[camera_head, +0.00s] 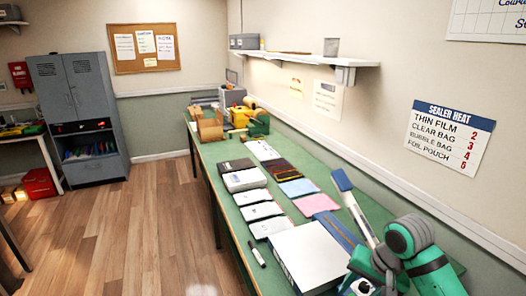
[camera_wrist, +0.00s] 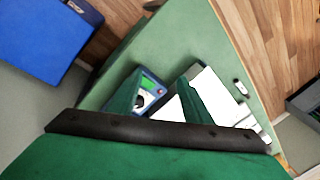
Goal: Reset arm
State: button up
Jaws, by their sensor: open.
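My gripper (camera_wrist: 160,78) shows in the wrist view as two green fingers beyond a black bar, spread apart with nothing held between them. It is above the green bench. A device with a dial and a blue-green face (camera_wrist: 152,88) lies below, partly hidden by the left finger. A white box (camera_wrist: 212,86) lies below the right finger. In the head view my green and grey arm is folded at the lower right; its fingertips cannot be made out there.
The green bench (camera_head: 218,180) holds rows of phones, pouches (camera_head: 298,187) and a large white box (camera_head: 312,254). A marker (camera_head: 257,254) lies at its left edge. A shelf (camera_head: 300,57) runs along the wall. The wooden floor on the left is clear.

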jog(key=w+a+f+t+y, duration=0.2)
jog(key=w+a+t, duration=0.15)
jog(key=a, duration=0.75)
jog(key=w+a+f+t+y, duration=0.2)
jog(key=a+t, duration=0.2)
jog(key=a, duration=0.6)
jog(key=w+a+f+t+y, duration=0.2)
jog(key=w+a+t, duration=0.15)
jog(key=a, duration=0.75)
jog(key=s+f+m+t+h, duration=0.1)
jog(key=s+f+h, duration=0.2)
jog(key=s+f, duration=0.55)
jog(key=s+f+m+t+h, duration=0.1)
jog(key=s+f+h, duration=0.3)
jog(key=s, duration=0.9)
jog(key=s+d+r+n, duration=0.2)
jog(key=s+d+n, duration=0.1)
jog(key=s, duration=0.8)
jog(key=s+d+r+n, duration=0.2)
jog(key=s+d+n, duration=0.2)
jog(key=s, duration=0.7)
jog(key=shift+s+d+n+h, duration=0.25)
jog(key=shift+n+h, duration=0.15)
jog(key=shift+n, duration=0.2)
